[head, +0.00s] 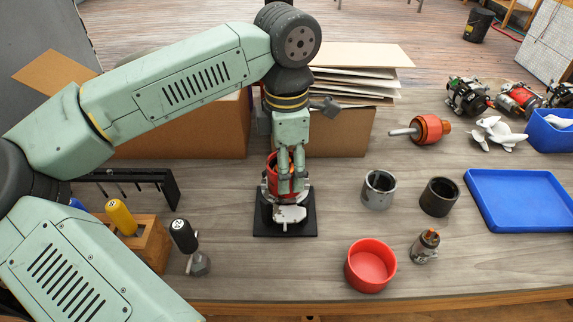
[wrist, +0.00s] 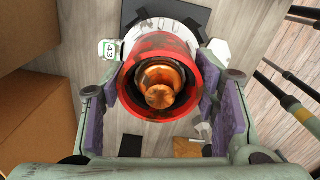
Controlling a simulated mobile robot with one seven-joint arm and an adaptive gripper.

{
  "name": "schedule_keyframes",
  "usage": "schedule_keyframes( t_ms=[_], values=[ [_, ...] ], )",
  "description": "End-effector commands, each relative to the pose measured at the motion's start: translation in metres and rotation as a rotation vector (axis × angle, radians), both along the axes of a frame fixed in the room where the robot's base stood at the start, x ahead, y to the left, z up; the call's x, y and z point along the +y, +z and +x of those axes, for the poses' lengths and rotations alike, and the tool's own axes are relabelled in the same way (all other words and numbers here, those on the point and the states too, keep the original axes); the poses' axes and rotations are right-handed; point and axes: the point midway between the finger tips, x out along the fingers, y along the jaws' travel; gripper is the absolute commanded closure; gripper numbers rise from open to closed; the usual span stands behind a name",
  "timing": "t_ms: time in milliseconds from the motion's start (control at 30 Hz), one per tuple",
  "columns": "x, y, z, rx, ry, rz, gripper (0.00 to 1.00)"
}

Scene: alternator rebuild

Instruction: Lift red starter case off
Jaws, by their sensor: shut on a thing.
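The red starter case (head: 271,184) stands upright on a dark square base plate (head: 263,231), partly hidden behind my fingers. A silver-white housing (head: 290,214) shows at its foot. In the wrist view the red case (wrist: 190,60) is a round, scuffed shell seen from its open end. An orange-copper core (wrist: 160,93) sits inside it. My gripper (head: 291,186) is shut on the red case, pointing down from above. In the wrist view its purple pads lie on either side of the case. I cannot tell whether the case is clear of the housing.
A red bowl (head: 370,266), a grey ring (head: 378,190), a dark ring (head: 438,197) and a small motor part (head: 425,246) lie to the right. A blue tray (head: 518,200) is farther right. A tool block (head: 150,240) stands left. Cardboard boxes (head: 340,130) stand close behind.

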Motion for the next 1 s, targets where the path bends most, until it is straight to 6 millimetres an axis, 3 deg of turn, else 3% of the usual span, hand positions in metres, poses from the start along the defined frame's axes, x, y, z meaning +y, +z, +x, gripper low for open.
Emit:
schedule_keyframes(
  t_ms=[1000],
  values=[
    [0.0, 0.013, 0.0, -0.002, 0.0, 0.0, 1.0]
  ],
)
